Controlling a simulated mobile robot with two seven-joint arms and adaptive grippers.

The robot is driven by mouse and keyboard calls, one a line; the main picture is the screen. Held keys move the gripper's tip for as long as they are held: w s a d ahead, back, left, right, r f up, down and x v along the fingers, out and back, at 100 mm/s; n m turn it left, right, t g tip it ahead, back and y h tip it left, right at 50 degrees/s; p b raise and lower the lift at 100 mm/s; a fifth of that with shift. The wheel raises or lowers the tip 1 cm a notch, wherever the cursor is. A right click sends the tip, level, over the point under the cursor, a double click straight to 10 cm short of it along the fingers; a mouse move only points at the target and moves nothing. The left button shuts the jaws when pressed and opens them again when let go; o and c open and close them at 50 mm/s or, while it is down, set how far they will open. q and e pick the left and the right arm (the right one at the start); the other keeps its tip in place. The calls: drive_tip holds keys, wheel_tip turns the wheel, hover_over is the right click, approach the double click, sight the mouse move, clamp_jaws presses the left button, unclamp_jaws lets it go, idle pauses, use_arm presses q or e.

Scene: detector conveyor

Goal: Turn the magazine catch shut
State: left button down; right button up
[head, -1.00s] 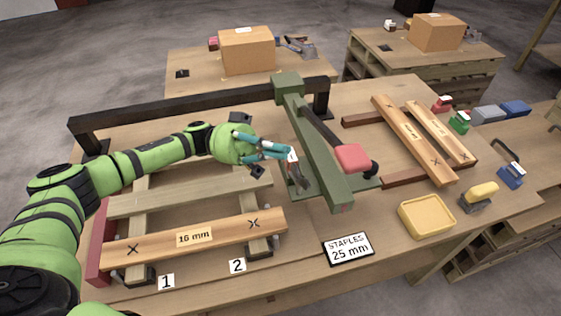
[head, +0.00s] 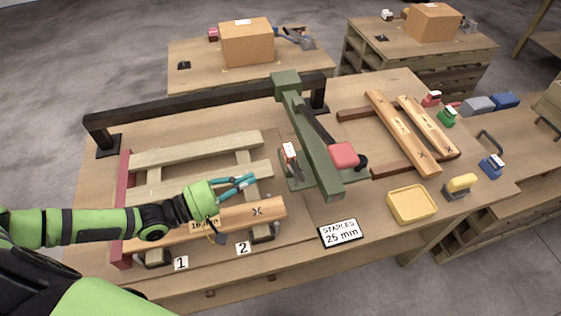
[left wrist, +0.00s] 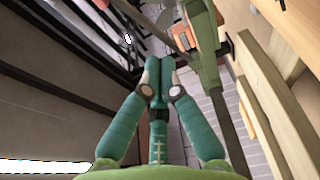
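The green stapler arm (head: 312,135) slants across the bench, with a red pad (head: 344,155) on its black lever. A small red-orange piece with a white face (head: 290,153), which looks like the magazine catch, stands at the left side of this arm. I cannot tell whether it is fully shut. In the left wrist view an orange piece (left wrist: 184,33) shows beside the green arm, beyond my fingers. My left gripper (head: 252,178) is left of the catch, apart from it, above the wooden frame. Its teal fingers are together and empty. My right gripper is out of view.
The slatted frame with a 16 mm board (head: 270,211) lies below my left gripper. A black rail (head: 200,103) runs behind. A yellow tray (head: 411,220) and STAPLES 25 mm sign (head: 340,233) are at front right. Loose boards (head: 402,130) lie to the right.

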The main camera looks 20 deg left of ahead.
sight(291, 160)
use_arm(q)
drive_tip(key=p+x, duration=0.2)
drive_tip(key=x, duration=0.7)
drive_tip(key=shift+r+p, duration=0.1)
drive_tip(key=shift+p, duration=0.25)
drive_tip(key=shift+d, duration=0.1)
drive_tip(key=shift+w+d+b, duration=0.15)
drive_tip(key=shift+w+b, duration=0.25)
drive_tip(key=shift+b, duration=0.2)
drive_tip(key=shift+w+b, duration=0.2)
drive_tip(key=shift+b, duration=0.2)
drive_tip(key=shift+r, duration=0.2)
